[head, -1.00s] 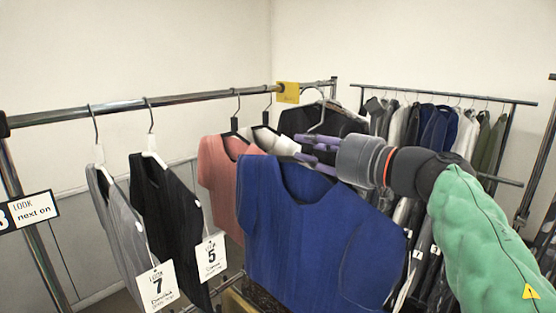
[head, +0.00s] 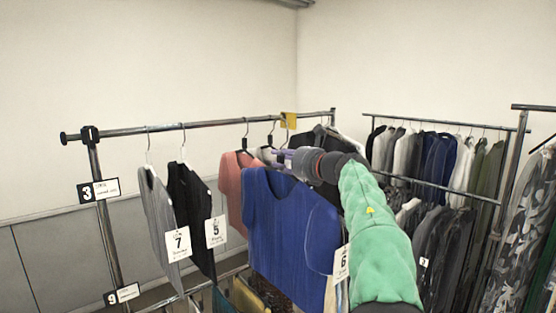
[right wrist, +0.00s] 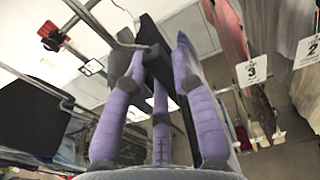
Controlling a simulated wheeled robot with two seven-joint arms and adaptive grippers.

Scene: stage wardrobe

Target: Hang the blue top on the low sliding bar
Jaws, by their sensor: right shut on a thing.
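The blue top (head: 290,225) hangs in front of the front rack's rail (head: 215,125), roughly upright. My right gripper (head: 274,154) is at its neckline, shut on its hanger, which is mostly hidden in the head view. In the right wrist view my purple fingers (right wrist: 160,95) close around a dark hanger piece (right wrist: 150,40). Whether the hanger's hook touches the rail cannot be told. A lower rail (head: 435,187) crosses the rack at the back right; which bar is the low sliding one is unclear. My left gripper is out of view.
Grey (head: 160,215) and black (head: 192,215) tops with tags hang on the front rack, left of a pink top (head: 230,185). A yellow tag (head: 288,120) sits on the rail. Crowded clothes (head: 430,155) fill the back rack. Camouflage clothes (head: 510,225) hang at the right edge.

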